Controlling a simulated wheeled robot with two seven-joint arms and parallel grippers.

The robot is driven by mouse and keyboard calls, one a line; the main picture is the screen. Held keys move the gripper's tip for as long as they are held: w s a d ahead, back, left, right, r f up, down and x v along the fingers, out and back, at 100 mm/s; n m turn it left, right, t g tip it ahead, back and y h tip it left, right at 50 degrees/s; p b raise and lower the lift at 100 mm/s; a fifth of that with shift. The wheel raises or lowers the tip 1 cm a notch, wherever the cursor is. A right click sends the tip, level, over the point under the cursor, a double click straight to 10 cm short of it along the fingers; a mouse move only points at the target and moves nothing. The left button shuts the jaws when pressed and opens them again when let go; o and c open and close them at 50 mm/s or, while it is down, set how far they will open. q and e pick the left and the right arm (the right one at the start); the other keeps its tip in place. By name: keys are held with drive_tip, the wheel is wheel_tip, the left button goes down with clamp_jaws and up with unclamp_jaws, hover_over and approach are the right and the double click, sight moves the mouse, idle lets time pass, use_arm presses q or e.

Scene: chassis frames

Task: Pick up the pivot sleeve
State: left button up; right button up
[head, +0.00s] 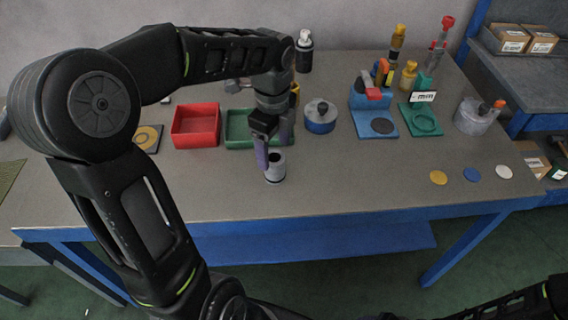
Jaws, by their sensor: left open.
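A short grey cylinder with a dark opening in its top, which looks like the pivot sleeve (275,170), stands upright on the grey table in front of the green tray. My left gripper (273,154) points down at it from above, with its fingers apart. One finger shows at the sleeve's left side; the other is partly hidden behind the wrist. I cannot tell whether either finger touches the sleeve. Part of my right arm shows at the bottom right, but its gripper is out of view.
A red tray (196,127) and a green tray (238,129) stand behind the sleeve. A blue-and-grey round container (320,117) is to the right. Blue and green fixtures (421,119) stand further right. Coloured discs (471,174) lie near the front right. The table's front middle is clear.

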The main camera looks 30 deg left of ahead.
sight(275, 168)
use_arm(q)
drive_tip(key=shift+s+r, duration=0.1)
drive_tip(key=shift+s, duration=0.05)
drive_tip(key=shift+f, duration=1.35)
drive_tip(key=shift+f, duration=0.1)
wheel_tip(275, 168, down, 5)
drive_tip(key=shift+p, duration=0.5)
drive_tip(key=shift+c, duration=0.5)
clamp_jaws()
